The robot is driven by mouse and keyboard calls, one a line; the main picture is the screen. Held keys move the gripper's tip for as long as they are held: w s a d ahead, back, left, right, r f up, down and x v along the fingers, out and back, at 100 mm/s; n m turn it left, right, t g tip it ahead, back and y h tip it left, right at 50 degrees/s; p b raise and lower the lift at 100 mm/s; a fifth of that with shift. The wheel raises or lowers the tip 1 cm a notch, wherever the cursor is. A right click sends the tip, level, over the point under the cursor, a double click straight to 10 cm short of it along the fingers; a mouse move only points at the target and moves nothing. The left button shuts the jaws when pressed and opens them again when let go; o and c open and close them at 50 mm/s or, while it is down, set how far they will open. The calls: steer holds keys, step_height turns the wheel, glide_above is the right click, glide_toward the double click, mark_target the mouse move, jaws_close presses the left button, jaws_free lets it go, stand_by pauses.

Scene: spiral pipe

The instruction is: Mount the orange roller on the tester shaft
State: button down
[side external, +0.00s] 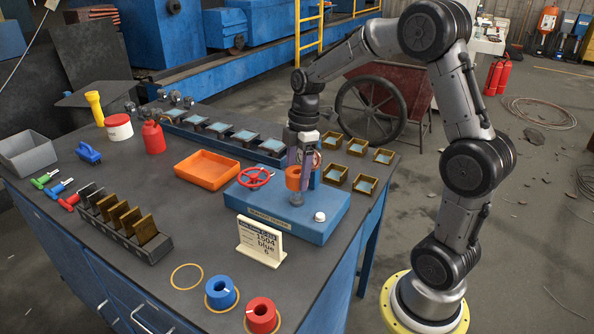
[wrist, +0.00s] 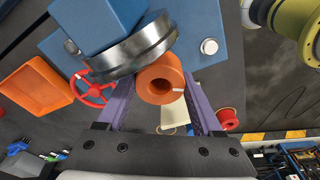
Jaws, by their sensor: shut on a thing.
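The orange roller (side external: 293,178) is held between the purple fingers of my gripper (side external: 305,172), over the blue tester (side external: 262,216). In the wrist view, the roller (wrist: 172,76) sits between my fingertips (wrist: 160,84), its dark bore facing the camera. A shiny metal disc (wrist: 130,52) of the tester is close behind the roller on its left. A small grey round part (side external: 296,199) shows just below the roller in the side view. The shaft is not clearly visible, so I cannot tell whether the roller is around it.
The tester has a red handwheel (side external: 255,177) and a white knob (side external: 320,216). A sign (side external: 261,242) stands in front. A blue roller (side external: 221,292) and a red roller (side external: 261,316) stand near an empty orange ring mark (side external: 174,276). An orange tray (side external: 208,184) lies left.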

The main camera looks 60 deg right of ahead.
mark_target(297, 199)
steer(key=shift+f, duration=2.15)
jaws_free()
